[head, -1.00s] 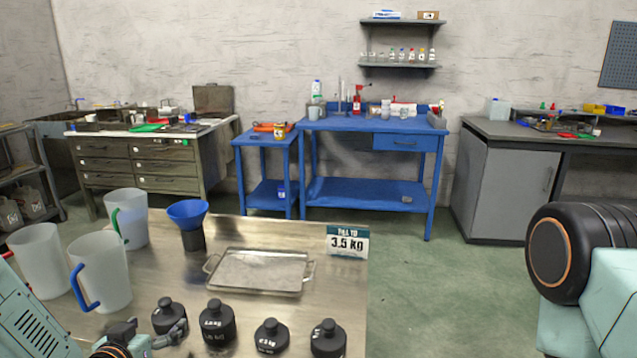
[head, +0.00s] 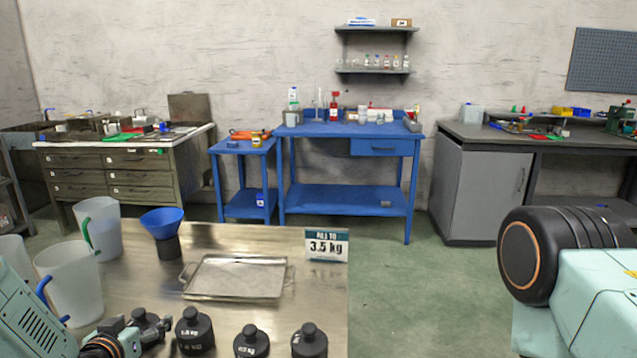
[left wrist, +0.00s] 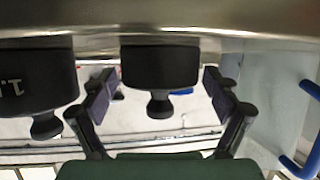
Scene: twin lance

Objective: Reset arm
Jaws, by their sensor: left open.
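My left gripper (head: 160,335) is at the near edge of the steel table in the head view, beside the leftmost black weight (head: 146,321). In the left wrist view, which looks upside down, its two fingers (left wrist: 158,85) are apart. A black knobbed weight (left wrist: 160,68) shows between them; I cannot tell whether they touch it. Another weight (left wrist: 38,85) is beside it at left. My right gripper is not in view; only part of my right arm shows at the right of the head view.
The table (head: 225,240) holds several black weights in front, a metal tray (head: 238,277), a sign reading 3.5 kg (head: 327,244), a blue funnel (head: 162,222) and white pitchers (head: 75,285) with coloured handles. A blue workbench (head: 350,130) stands behind. Green floor is clear right of the table.

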